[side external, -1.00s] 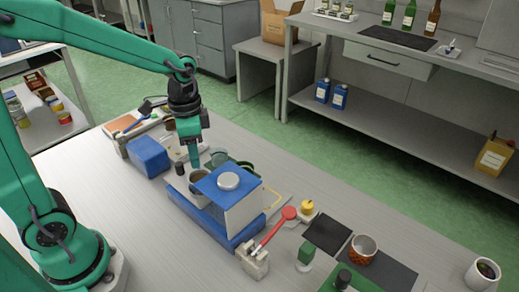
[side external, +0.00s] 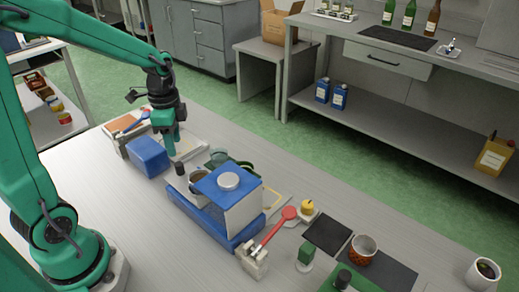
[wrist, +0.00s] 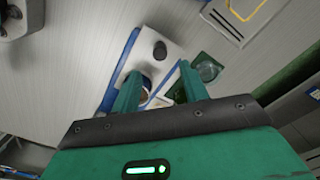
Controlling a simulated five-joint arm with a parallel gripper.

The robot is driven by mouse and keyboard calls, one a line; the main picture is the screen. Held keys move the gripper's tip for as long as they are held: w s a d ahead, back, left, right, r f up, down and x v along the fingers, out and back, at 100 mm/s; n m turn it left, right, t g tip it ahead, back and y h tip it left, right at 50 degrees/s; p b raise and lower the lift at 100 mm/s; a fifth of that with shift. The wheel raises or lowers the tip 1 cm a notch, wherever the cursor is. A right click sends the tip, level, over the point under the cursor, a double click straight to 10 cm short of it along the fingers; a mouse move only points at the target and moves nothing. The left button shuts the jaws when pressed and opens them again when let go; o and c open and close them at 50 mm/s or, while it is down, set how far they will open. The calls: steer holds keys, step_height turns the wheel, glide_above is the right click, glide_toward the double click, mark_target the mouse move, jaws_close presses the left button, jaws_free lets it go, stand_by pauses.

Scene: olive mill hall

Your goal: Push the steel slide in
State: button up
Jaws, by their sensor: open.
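A blue housing (side external: 217,187) with a pale front and a round silver cap stands on a blue base (side external: 212,222). At its left end a light grey plate, apparently the steel slide (wrist: 165,30), lies on the base and carries an upright black knob (side external: 180,168). A cup (side external: 199,181) with dark contents sits between knob and housing. In the wrist view the knob (wrist: 160,50) stands clear of my fingers, and the cup is partly hidden. My gripper (side external: 170,153) is open and empty, beyond and left of the knob, apart from it.
A blue block (side external: 148,156) stands left of my gripper. A green dish with a glass (side external: 218,157) lies behind the housing. A red-handled lever (side external: 273,230) stands right of the base. The near tabletop is clear.

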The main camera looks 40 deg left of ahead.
mark_target(178, 164)
steer(key=shift+f, duration=3.5)
jaws_close()
